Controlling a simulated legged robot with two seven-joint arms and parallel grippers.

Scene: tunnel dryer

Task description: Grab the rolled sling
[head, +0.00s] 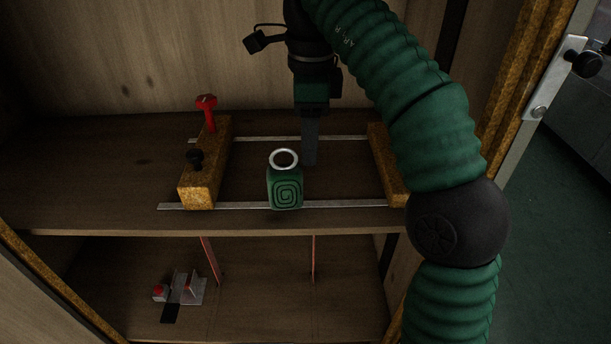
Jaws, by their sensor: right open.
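The rolled sling (286,196) is a small green bundle with a dark spiral on its front and a pale metal ring (284,159) on top. It stands upright on the wooden shelf between two metal strips, near the front one. My right gripper (309,157) points down just behind and to the right of the sling, apart from it in the picture. It is open and holds nothing that I can see. Only one dark finger shows clearly; the other is hidden or lined up with it. My left gripper is out of view.
A rusty block (197,191) with a red-topped post (207,112) and a black knob stands left of the sling. Another rusty block (385,167) stands to the right, partly behind my arm. A lower shelf (255,290) holds a small metal bracket (188,289).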

